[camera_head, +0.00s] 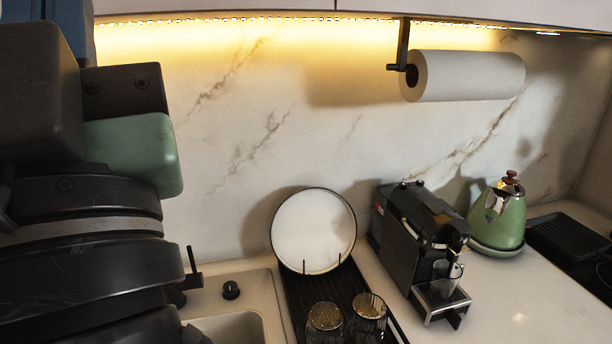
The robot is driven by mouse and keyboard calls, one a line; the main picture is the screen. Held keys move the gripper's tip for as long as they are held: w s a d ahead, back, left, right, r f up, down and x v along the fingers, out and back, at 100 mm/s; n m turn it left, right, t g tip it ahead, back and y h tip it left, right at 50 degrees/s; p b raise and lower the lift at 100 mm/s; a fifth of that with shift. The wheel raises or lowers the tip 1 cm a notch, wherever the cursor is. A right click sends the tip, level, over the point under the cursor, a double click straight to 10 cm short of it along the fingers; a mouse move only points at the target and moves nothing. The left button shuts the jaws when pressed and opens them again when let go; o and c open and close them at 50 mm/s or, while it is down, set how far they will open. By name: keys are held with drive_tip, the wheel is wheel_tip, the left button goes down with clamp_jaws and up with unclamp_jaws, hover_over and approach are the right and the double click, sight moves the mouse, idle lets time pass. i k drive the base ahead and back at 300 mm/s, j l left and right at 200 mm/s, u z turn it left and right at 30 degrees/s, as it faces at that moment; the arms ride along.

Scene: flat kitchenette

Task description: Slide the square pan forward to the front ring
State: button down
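The square pan (566,240) is dark with a ribbed inside. It sits at the right edge of the picture, on or beside the rear part of the black hob (602,274), and the picture edge cuts off part of the hob. The front ring cannot be made out clearly. My arm's dark links fill the left side of the picture, far from the pan. The fingers of my gripper are not in view.
A green kettle (499,218) stands just left of the pan, with a black coffee machine (418,240) beyond it. A drying rack (299,295) holds a plate (313,231) and glasses. A paper roll (465,75) hangs above. The counter (535,300) before the kettle is clear.

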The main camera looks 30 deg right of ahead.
sight(575, 242)
drive_tip(key=k+l+z, duration=0.15)
drive_tip(key=l, duration=0.25)
drive_tip(key=l+z, duration=0.15)
drive_tip(key=l, duration=0.3)
drive_tip(key=i+l+z, duration=0.15)
drive_tip(key=l, duration=0.25)
drive_tip(key=l+z, duration=0.15)
drive_tip(key=l, duration=0.25)
drive_tip(key=i+l+z, duration=0.2)
drive_tip(key=l, duration=0.2)
drive_tip(key=i+l+z, duration=0.15)
drive_tip(key=l, duration=0.2)
drive_tip(key=i+l+z, duration=0.15)
drive_tip(key=l, duration=0.2)
drive_tip(key=i, duration=0.2)
